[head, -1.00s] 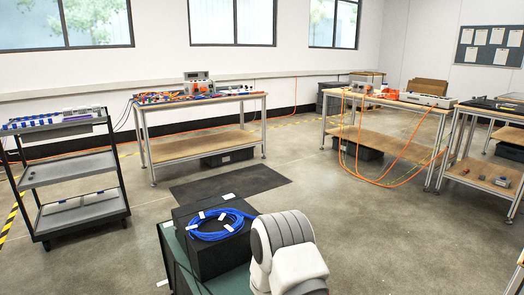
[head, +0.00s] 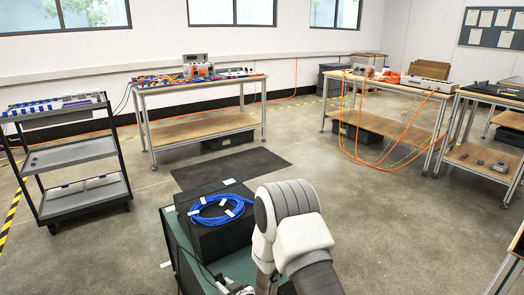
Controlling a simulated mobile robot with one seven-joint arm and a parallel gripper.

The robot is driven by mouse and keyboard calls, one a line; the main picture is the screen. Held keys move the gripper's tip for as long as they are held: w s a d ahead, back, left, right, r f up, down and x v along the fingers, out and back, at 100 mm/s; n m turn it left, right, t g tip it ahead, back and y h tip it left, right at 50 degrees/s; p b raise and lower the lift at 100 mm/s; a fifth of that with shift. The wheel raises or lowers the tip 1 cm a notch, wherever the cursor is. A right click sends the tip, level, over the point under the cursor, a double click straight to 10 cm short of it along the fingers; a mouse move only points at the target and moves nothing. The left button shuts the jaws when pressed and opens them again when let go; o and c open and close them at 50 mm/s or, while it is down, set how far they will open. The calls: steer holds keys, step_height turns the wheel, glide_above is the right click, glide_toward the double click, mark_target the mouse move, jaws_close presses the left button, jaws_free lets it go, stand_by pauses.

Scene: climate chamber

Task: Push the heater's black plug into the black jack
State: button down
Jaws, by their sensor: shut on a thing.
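My arm (head: 290,222) rises at the bottom centre of the head view. A thin dark cable (head: 203,268) runs down over the teal box (head: 168,240) to a small grey-white part (head: 234,288) at the bottom edge. I cannot tell what that part is.
A black box (head: 185,206) with a blue cable coil (head: 212,212) stands right in front of my arm. A grey cart (head: 70,155) stands left. Benches (head: 200,87) (head: 395,82) with equipment stand behind, orange cables hanging from the right one.

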steer(key=shift+f+b, duration=0.15)
steer(key=shift+b, duration=0.25)
steer(key=s+d+b, duration=0.1)
steer(key=s+d, duration=0.5)
steer(key=d, duration=0.4)
steer(key=s+d+b, duration=0.1)
steer(key=s+d, duration=0.4)
steer(key=d, duration=0.5)
step_height(320, 180, down, 16)
steer(key=w+a, duration=0.3)
steer(key=w, duration=0.2)
steer(key=shift+a, duration=0.2)
steer(key=shift+w, duration=0.1)
steer(key=shift+w+a, duration=0.3)
steer(key=shift+w, duration=0.1)
steer(key=shift+w+a, duration=0.25)
steer(key=shift+w, duration=0.2)
